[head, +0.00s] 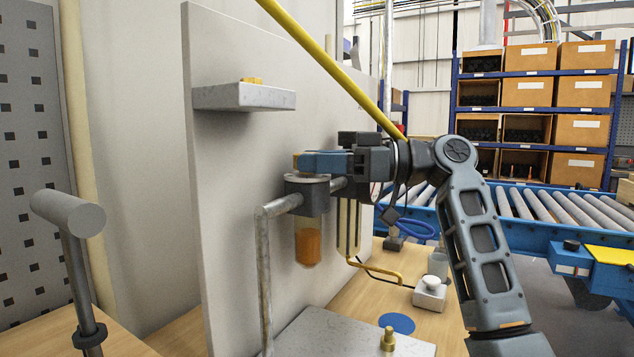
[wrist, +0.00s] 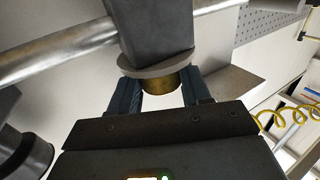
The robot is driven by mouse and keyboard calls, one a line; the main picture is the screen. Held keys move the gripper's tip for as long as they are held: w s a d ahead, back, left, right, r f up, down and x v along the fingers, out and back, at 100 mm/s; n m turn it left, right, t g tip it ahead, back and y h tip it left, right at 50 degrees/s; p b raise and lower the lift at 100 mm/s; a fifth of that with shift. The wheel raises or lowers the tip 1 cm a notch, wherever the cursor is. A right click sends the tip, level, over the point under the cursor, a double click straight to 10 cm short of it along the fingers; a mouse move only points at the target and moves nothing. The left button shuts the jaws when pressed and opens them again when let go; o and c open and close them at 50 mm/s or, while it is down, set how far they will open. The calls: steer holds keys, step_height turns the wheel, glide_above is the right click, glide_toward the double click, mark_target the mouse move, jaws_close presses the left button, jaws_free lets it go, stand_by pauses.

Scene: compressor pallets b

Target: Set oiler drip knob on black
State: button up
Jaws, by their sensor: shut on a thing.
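The oiler (head: 308,197) is a dark grey block on a pipe, with a clear bowl of orange oil (head: 308,243) below it. Its brass drip knob (head: 296,160) sits on top, mostly hidden by my gripper in the head view. My gripper (head: 310,162) reaches in from the right with its blue fingers level at the knob, shut on it. In the wrist view the brass knob (wrist: 182,80) shows between the two fingers of my gripper (wrist: 163,88), against a grey disc (wrist: 158,64). I cannot make out a black mark or the knob's pointer.
A grey panel (head: 232,150) stands close behind the oiler, with a small shelf (head: 245,98) at upper left. A yellow hose (head: 318,52) passes above my wrist. Below are a metal plate (head: 330,335) with a brass fitting (head: 388,340), a blue disc (head: 397,323) and a white-knobbed box (head: 430,295).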

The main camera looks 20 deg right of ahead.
steer(key=shift+w+n+g+y+b, duration=0.15)
steer(key=shift+n+g+y+b, duration=0.3)
steer(key=shift+n+g, duration=0.85)
steer(key=shift+w+n+g+y+b, duration=0.15)
steer(key=shift+n+g+y+b, duration=0.4)
steer(key=shift+g, duration=1.25)
steer(key=shift+n, duration=0.35)
steer(key=o, duration=1.1)
steer(key=shift+c, duration=0.2)
steer(key=shift+r, duration=0.55)
step_height(320, 180, up, 3)
steer(key=shift+r, duration=0.1)
steer(key=s+d+r, duration=0.6)
steer(key=d, duration=0.4)
steer(key=shift+r, duration=0.3)
